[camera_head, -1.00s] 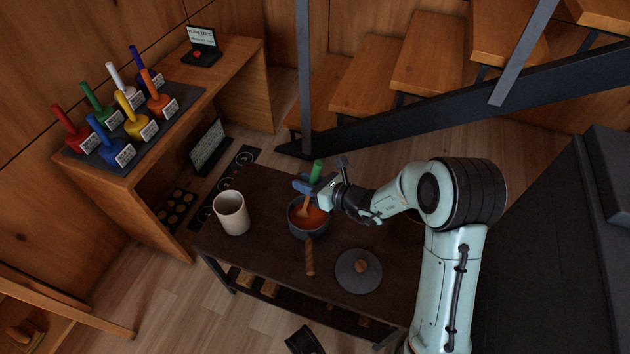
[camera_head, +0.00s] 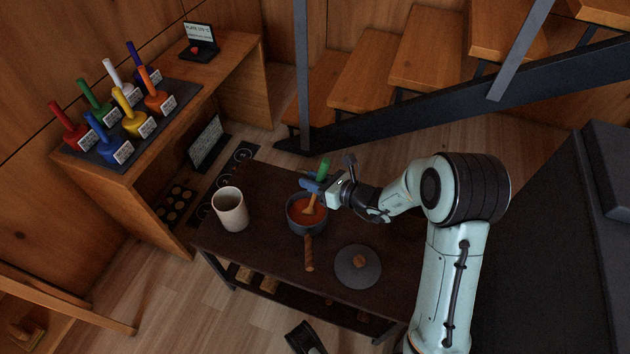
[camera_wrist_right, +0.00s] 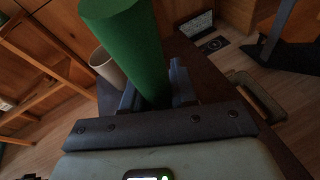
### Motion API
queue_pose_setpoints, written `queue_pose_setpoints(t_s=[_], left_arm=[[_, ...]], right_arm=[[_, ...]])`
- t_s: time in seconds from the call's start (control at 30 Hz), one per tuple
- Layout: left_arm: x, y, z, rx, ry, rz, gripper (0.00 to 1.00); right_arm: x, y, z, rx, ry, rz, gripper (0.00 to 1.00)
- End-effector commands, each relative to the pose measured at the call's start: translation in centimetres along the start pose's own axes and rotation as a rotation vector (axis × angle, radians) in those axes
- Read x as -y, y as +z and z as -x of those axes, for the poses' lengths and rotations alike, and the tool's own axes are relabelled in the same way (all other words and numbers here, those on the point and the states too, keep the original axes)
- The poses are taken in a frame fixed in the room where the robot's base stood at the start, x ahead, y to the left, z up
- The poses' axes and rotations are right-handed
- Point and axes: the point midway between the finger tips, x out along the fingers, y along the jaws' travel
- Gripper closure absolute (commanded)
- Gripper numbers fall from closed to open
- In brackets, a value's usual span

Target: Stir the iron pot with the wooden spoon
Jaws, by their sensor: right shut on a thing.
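The dark iron pot (camera_head: 294,227) stands on a dark table (camera_head: 251,258), its wooden handle (camera_head: 309,254) toward the front, with orange-red contents (camera_head: 299,211). The wooden spoon (camera_head: 311,203) leans in the pot, its lower end in the contents. Its upper handle is green (camera_head: 323,168) and also fills the upper middle of the right wrist view (camera_wrist_right: 130,50). My right gripper (camera_head: 313,186) is shut on the green handle, above the pot's far right side. The spoon's tip is hidden in the contents.
A cream crock (camera_head: 231,213) stands left of the pot. A grey lid (camera_head: 357,267) with a wooden knob lies at its front right. A side bench (camera_head: 225,73) holds several coloured, labelled handles. Stairs and a dark rail (camera_head: 400,115) rise behind.

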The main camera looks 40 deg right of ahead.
Motion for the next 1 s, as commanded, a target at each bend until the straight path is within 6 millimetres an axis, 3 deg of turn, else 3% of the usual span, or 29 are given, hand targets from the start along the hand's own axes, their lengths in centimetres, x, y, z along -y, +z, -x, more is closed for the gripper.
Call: queue_pose_setpoints(t_s=[0.27,1.0], left_arm=[[-0.1,0.0,0.4,-0.001,0.000,0.000,0.57],[-1.2,-0.5,5.5,-0.017,0.008,-0.003,0.57]], right_arm=[[0.0,0.4,0.2,0.001,0.000,0.001,1.00],[-0.1,5.8,2.8,0.002,0.000,0.001,1.00]])
